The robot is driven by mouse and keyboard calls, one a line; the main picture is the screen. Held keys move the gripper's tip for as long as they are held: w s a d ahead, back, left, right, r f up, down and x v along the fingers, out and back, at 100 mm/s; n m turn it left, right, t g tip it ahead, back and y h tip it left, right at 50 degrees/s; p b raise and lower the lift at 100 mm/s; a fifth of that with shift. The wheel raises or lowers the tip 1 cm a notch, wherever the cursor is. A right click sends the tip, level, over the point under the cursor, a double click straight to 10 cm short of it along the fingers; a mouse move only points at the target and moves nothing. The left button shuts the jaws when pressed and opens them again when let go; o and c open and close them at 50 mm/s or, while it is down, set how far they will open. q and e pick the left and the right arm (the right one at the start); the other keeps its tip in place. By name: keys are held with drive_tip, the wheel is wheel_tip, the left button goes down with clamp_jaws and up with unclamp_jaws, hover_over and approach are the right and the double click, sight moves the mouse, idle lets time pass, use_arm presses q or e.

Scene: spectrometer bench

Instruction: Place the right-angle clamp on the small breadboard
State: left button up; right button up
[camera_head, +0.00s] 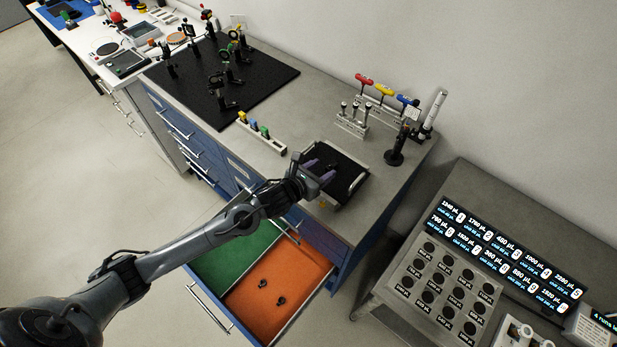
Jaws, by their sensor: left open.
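The small breadboard (352,178) is a black plate with pale handles on its sides, lying near the front of the grey bench. My left gripper (321,171) is open at its left part, with its fingers over the plate. A small dark shape shows by the fingers; I cannot tell whether it is the right-angle clamp. Two small black parts, one (262,283) and another (281,299), lie on the orange liner of the open drawer (300,262). They are too small to identify surely as clamps. My right gripper is not in view.
A large black breadboard (270,79) with optics mounts stands at the back left. A pale rack with coloured pieces (262,133) lies left of the small plate. A tool stand (384,100) and a dark post (396,153) stand to its right. The open drawer juts out below my arm.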

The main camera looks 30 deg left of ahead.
use_arm(q)
drive_tip(key=s+d+f+n+g, duration=0.1)
drive_tip(key=s+n+g, duration=0.3)
drive_tip(key=s+n, duration=1.2)
drive_tip(key=s+d+f+n+g+y, duration=0.1)
drive_tip(key=s+f+n+g, duration=0.2)
drive_tip(key=s+n, duration=1.2)
drive_tip(key=n+g, duration=0.2)
drive_tip(key=n, duration=0.2)
drive_tip(key=shift+s+f+n+g+y, duration=0.2)
drive_tip(key=shift+s+n+g+y, duration=0.1)
drive_tip(key=shift+s, duration=0.05)
drive_tip(key=shift+d, duration=0.1)
